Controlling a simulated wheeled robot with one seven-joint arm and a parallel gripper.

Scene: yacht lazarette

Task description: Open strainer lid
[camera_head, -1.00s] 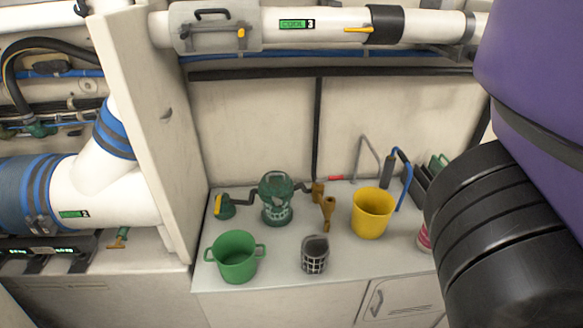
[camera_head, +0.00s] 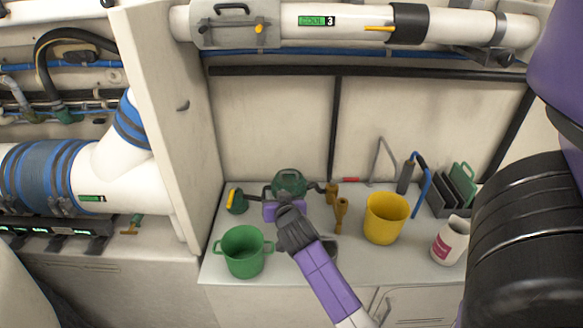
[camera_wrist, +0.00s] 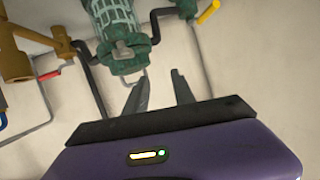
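The green strainer (camera_head: 289,181) stands at the back of the counter between two pipe arms. Its lid, a dark green cap with a handle, is on top; my gripper hides the body's lower part in the head view. In the wrist view the strainer (camera_wrist: 112,18) appears upside down, with mesh sides and the lid (camera_wrist: 124,54) towards my fingers. A thin wire-like handle shows at the lid. My gripper (camera_wrist: 159,90) is open, its two grey fingers apart with nothing between them, close to the lid but seemingly not touching it.
A green pot (camera_head: 243,256) stands front left and a yellow bucket (camera_head: 384,221) to the right. A brown valve (camera_head: 340,210) stands beside the strainer. A dark basket (camera_head: 330,246) is mostly behind my arm. A white jar (camera_head: 449,243) and a dark rack (camera_head: 455,192) stand further right.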

